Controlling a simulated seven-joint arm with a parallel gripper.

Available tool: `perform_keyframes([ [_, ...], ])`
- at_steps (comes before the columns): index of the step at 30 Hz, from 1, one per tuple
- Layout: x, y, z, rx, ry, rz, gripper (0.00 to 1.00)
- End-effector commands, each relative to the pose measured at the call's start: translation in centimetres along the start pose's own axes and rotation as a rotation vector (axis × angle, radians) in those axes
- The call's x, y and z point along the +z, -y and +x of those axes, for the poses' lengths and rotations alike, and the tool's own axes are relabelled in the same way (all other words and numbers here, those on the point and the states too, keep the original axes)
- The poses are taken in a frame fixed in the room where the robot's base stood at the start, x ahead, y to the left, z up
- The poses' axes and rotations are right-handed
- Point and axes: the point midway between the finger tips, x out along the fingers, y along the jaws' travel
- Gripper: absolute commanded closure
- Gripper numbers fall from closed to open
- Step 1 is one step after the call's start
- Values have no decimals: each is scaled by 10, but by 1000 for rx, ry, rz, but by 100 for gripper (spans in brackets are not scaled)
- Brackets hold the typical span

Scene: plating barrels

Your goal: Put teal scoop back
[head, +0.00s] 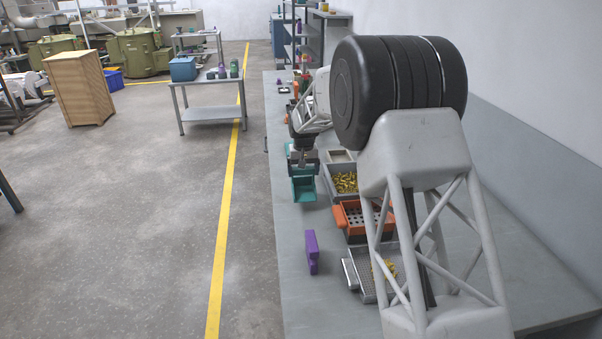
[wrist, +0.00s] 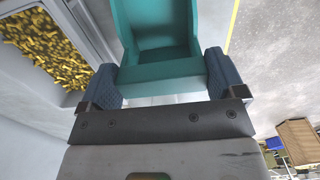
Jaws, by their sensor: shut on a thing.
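The teal scoop (head: 304,189) is at the left edge of the grey workbench in the head view. My gripper (head: 304,157) is shut on it from behind. In the wrist view the scoop (wrist: 158,38) is between the two blue-grey finger pads of my gripper (wrist: 165,82), its open tray pointing away and looking empty. I cannot tell from these views whether the scoop touches the bench. The place where the scoop belongs is not clear in these views.
A grey bin of brass-coloured parts (head: 345,182) stands right of the scoop; the parts also show in the wrist view (wrist: 48,45). Nearer are an orange perforated basket (head: 350,219), a metal tray (head: 366,287) and a purple block (head: 312,252). Bare bench (head: 300,300) lies in front.

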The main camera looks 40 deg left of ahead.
Motion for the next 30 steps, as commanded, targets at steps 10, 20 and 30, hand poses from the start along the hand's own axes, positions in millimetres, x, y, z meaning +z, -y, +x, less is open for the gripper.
perform_keyframes([
  [10, -36, 1, 4, 0, -1, 0, 49],
  [20, -49, 2, 4, 0, -1, 0, 49],
  [30, -49, 2, 6, 0, 0, 0, 49],
])
